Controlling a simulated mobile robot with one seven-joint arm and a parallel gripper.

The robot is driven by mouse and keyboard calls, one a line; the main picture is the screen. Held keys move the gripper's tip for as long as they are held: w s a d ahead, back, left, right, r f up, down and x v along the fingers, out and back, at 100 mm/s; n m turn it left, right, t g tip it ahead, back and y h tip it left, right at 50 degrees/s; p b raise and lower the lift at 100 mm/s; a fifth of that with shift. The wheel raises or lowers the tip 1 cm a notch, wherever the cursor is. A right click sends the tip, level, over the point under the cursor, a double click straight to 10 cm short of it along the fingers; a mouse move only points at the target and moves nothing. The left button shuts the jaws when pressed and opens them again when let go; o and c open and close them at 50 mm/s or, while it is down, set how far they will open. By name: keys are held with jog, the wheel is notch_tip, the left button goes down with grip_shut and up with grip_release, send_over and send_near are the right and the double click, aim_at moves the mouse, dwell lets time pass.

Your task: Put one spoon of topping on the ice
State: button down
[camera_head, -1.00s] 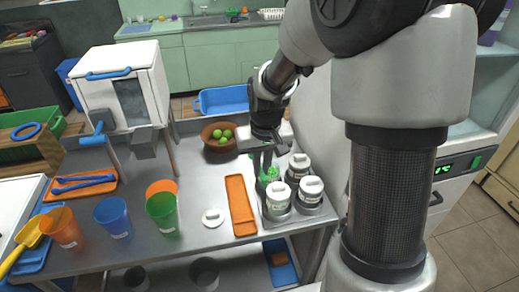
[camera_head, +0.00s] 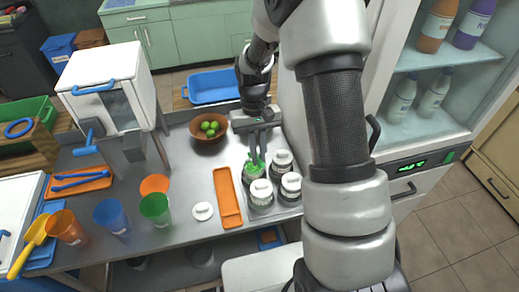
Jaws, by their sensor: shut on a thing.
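My gripper (camera_head: 259,153) points down over the open topping jar (camera_head: 250,177) at the back left of the jar group. It is shut on a thin thing, apparently the spoon, which is mostly hidden by the fingers and the jar. Green stuff shows at the jar's mouth, just under the fingertips. A white lid (camera_head: 203,211) lies flat on the table to the left. A green cup (camera_head: 155,208), a blue cup (camera_head: 111,216) and orange cups (camera_head: 66,228) stand at the left. I cannot make out ice in any of them.
An orange tray (camera_head: 228,199) lies just left of the jars. Lidded jars (camera_head: 290,187) stand close beside the open one. A brown bowl of green fruit (camera_head: 208,137), a white machine (camera_head: 108,87) and a blue bin (camera_head: 212,87) are behind. The fridge (camera_head: 428,120) stands at right.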

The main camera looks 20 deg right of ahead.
aim_at(261, 162)
jog(key=shift+w+f+g+b, duration=0.25)
jog(key=shift+f+g, duration=0.05)
jog(key=shift+f, duration=0.35)
jog(key=shift+w+f+g+b, duration=0.2)
jog(key=shift+f+g+b, duration=0.1)
jog(key=shift+f, duration=0.3)
jog(key=f, duration=0.1)
jog(key=w+f+b, duration=0.1)
jog(key=shift+f, duration=0.3)
jog(key=shift+s+r+t, duration=0.5)
jog(key=shift+r, duration=0.35)
jog(key=shift+s+r+t, duration=0.45)
jog(key=shift+r+t, duration=0.05)
jog(key=shift+r, duration=0.35)
jog(key=shift+s+t+b, duration=0.4)
jog(key=shift+t+b, duration=0.1)
jog(key=shift+b, duration=0.35)
jog(key=t+b, duration=0.1)
jog(key=s+r+t+b, duration=0.1)
jog(key=b, duration=0.1)
jog(key=shift+s, duration=0.3)
jog(key=shift+s+r+t+b, duration=0.35)
jog(key=shift+s+t+b, duration=0.05)
jog(key=shift+t+b, duration=0.3)
